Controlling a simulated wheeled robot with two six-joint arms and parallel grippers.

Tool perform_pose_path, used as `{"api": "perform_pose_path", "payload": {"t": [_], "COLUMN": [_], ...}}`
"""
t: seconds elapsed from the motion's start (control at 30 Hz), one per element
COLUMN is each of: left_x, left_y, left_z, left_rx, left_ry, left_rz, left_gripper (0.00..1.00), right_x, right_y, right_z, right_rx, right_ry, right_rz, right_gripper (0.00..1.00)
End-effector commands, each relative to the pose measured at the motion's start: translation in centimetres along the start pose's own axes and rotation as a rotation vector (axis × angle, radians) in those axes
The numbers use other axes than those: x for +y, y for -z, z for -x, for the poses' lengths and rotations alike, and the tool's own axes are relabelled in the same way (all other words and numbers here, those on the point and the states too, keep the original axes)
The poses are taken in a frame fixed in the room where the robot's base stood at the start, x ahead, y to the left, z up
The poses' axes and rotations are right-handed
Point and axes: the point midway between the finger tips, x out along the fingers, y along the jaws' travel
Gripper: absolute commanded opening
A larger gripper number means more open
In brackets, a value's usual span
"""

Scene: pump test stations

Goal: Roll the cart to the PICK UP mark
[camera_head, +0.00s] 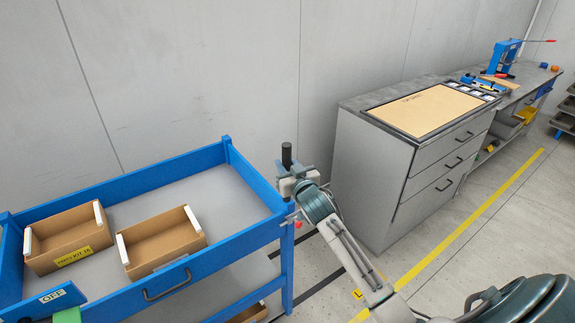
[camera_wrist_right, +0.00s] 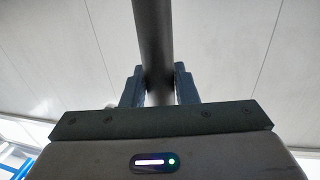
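The blue cart (camera_head: 255,177) stands at the left in the head view, with a grey top tray. My right gripper (camera_head: 291,172) is at the cart's far right corner, and its fingers are closed around a dark upright bar (camera_head: 287,153). In the right wrist view my right gripper (camera_wrist_right: 160,85) has one finger on each side of this dark bar (camera_wrist_right: 153,40). Where the bar joins the cart is hidden. No PICK UP lettering is readable; dark floor lines (camera_head: 322,290) show right of the cart. My left gripper is not in view.
Two open cardboard boxes (camera_head: 70,240) (camera_head: 162,242) sit on the cart's tray. A blue OFF plate (camera_head: 52,297) is at its near left. A grey drawer cabinet (camera_head: 385,165) and bench stand to the right, with a yellow floor line (camera_head: 450,240) before them. A wall is behind.

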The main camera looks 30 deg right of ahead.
Motion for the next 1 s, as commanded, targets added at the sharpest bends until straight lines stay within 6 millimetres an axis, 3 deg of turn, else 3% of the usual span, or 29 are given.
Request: {"api": "perform_pose_path", "payload": {"t": [0.1,0.47,1.0], "left_x": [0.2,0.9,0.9], "left_y": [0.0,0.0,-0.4], "left_z": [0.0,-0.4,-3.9], "left_rx": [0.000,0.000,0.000], "left_ry": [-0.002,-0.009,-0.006], "left_rz": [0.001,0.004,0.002], "left_gripper": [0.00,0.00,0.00], "right_x": [0.0,0.0,0.1], "right_y": [0.0,-0.1,-0.3], "right_z": [0.0,0.6,9.5], "right_rx": [0.001,0.001,0.000], "right_ry": [0.000,0.001,0.001], "right_rz": [0.001,0.002,0.003], "right_gripper": [0.45,0.45,0.45]}}
